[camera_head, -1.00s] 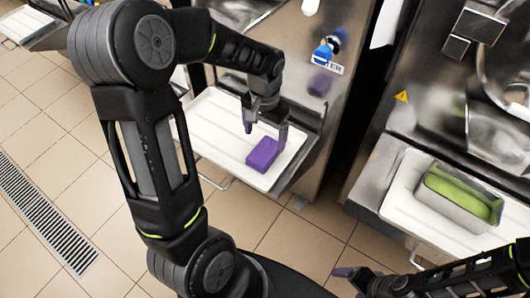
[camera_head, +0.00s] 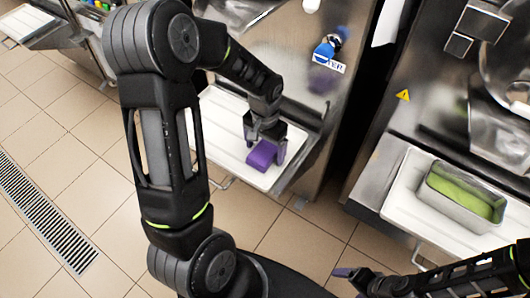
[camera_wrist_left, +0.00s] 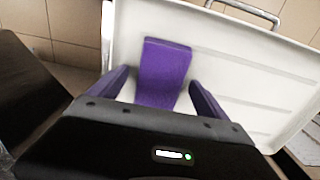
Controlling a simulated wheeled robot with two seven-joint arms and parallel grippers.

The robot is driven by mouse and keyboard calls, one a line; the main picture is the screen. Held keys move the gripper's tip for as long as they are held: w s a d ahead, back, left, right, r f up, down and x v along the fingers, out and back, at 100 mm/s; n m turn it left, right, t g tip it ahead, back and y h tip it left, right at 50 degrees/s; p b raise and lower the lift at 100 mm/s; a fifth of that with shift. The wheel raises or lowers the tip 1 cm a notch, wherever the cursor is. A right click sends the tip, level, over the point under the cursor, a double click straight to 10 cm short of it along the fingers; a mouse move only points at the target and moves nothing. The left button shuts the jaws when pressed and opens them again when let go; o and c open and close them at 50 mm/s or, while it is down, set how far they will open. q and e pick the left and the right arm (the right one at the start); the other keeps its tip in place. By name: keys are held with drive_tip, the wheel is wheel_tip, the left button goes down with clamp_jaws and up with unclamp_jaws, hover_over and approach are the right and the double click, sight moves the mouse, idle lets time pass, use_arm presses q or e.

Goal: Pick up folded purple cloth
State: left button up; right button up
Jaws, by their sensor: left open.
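The folded purple cloth (camera_head: 261,156) lies on a white tray (camera_head: 215,112) in front of the left machine. My left gripper (camera_head: 267,146) is over the cloth in the head view. In the left wrist view the cloth (camera_wrist_left: 163,72) shows between the two open purple fingertips of my left gripper (camera_wrist_left: 160,92), with a gap on both sides. The cloth's near end is hidden by the gripper body. My right gripper (camera_head: 352,278) is low at the bottom right, away from the cloth; its jaws are unclear.
A metal pan with green contents (camera_head: 462,196) stands on a second white tray (camera_head: 398,210) at the right. A steel machine (camera_head: 325,125) rises behind the cloth's tray. Tiled floor (camera_head: 270,225) lies below, with a drain grate (camera_head: 45,212) at the left.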

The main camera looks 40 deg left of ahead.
sight(265, 151)
idle(0.5)
use_arm(q)
drive_tip(key=c, duration=1.5)
drive_tip(key=shift+o, duration=0.2)
drive_tip(key=shift+r, duration=0.15)
wheel_tip(265, 151, up, 10)
drive_tip(key=p, duration=0.1)
drive_tip(key=shift+s, duration=0.1)
